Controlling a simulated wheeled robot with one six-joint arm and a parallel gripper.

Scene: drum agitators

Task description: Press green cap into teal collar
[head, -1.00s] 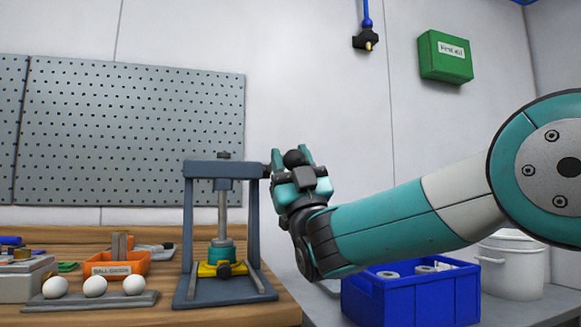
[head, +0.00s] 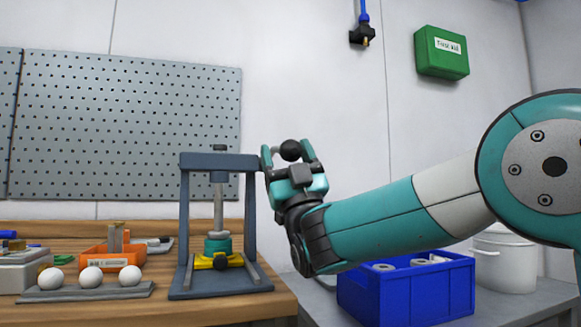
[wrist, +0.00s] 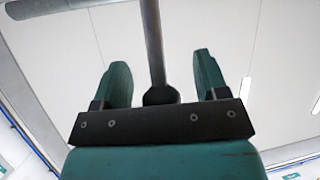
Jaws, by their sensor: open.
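The teal collar (head: 217,246) sits in the press, above a yellow clamp (head: 219,261). The press ram (head: 218,205) comes down onto or close above it; I cannot make out a separate green cap. The press (head: 186,220) is a grey-blue frame on the bench. My gripper (head: 287,152) is right of the frame's top, open, fingers up. A black ball knob (head: 290,150) shows between the fingers. In the wrist view, the open fingers (wrist: 160,85) stand on either side of a grey bar (wrist: 153,40) ending in the dark knob (wrist: 160,95), with gaps at both sides.
White balls (head: 91,277) lie on a grey tray left of the press. An orange bin (head: 95,263) stands behind them. A blue crate (head: 400,300) with rolls and a white pot (head: 503,265) are below my arm.

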